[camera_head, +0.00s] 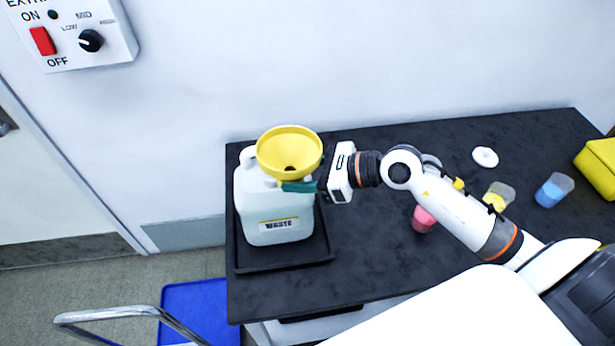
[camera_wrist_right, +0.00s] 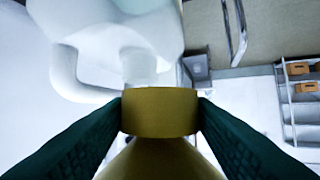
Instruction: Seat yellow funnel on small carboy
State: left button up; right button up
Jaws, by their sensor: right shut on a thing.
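The yellow funnel (camera_head: 289,145) is over the top of the small white carboy (camera_head: 262,208), wide mouth up. The carboy has a WASTE label and stands upright in a black tray (camera_head: 285,264). My right gripper (camera_head: 302,186) comes from the right, its green fingers shut on the funnel below its bowl. In the right wrist view, the fingers clamp the funnel's yellow collar (camera_wrist_right: 159,112). The carboy's pale neck (camera_wrist_right: 140,66) is in line with the collar. I cannot tell whether the funnel rests on the neck. My left gripper is not in view.
On the black bench (camera_head: 370,270), a pink-filled cup (camera_head: 423,220), a yellow-filled cup (camera_head: 498,197), a blue-filled cup (camera_head: 553,190) and a white lid (camera_head: 485,157) lie right of the carboy. A yellow box (camera_head: 598,165) is at the right edge. The wall is close behind.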

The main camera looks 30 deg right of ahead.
aim_at(289, 146)
jog(key=shift+m, duration=0.3)
jog(key=w+r+p, duration=0.1)
jog(key=w+a+r+p, duration=0.1)
jog(key=r+p, duration=0.1)
jog(key=w+a+r+p, duration=0.1)
jog(key=w, duration=0.1)
jog(key=shift+r+p, duration=0.2)
jog(key=shift+p, duration=0.15)
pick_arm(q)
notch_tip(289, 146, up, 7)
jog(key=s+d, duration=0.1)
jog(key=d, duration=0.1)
pick_arm(e)
jog(key=shift+w+r, duration=0.1)
jog(key=shift+w, duration=0.15)
jog(key=shift+w+a, duration=0.15)
jog(key=shift+f+b, duration=0.75)
jog(key=shift+f, duration=0.45)
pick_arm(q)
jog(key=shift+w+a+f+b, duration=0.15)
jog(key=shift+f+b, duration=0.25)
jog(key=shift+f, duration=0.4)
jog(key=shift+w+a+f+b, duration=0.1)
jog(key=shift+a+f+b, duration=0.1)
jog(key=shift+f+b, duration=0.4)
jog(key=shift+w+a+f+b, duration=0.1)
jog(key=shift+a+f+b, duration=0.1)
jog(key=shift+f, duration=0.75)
pick_arm(e)
jog(key=shift+f, duration=1.4)
